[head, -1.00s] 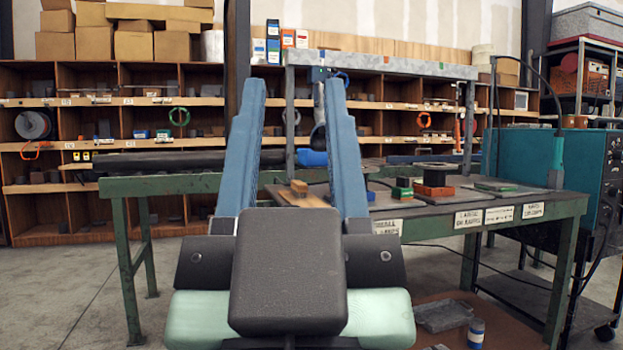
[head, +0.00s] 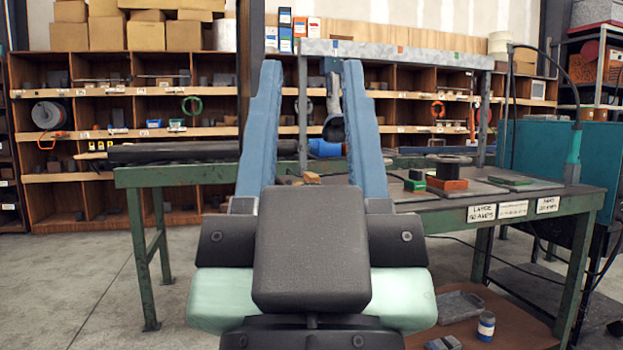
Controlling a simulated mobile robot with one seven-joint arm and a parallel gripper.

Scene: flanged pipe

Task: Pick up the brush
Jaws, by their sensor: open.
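My gripper (head: 311,66) is open, its two long blue fingers pointing away from me toward the green workbench (head: 487,232). Nothing shows held between the fingers. A small tan wooden piece (head: 310,178) lies on the bench, seen through the gap between the fingers and beyond the gripper's dark body. It may be the brush, but its lower part is hidden and I cannot tell for sure. No other thing in view is clearly a brush.
A red and green block stack (head: 447,184) with a dark spool stands on the bench. A long dark pipe (head: 190,150) runs along the left. A teal machine (head: 550,150) stands at right, and a grey tray (head: 461,306) sits on the lower shelf. Floor at left is clear.

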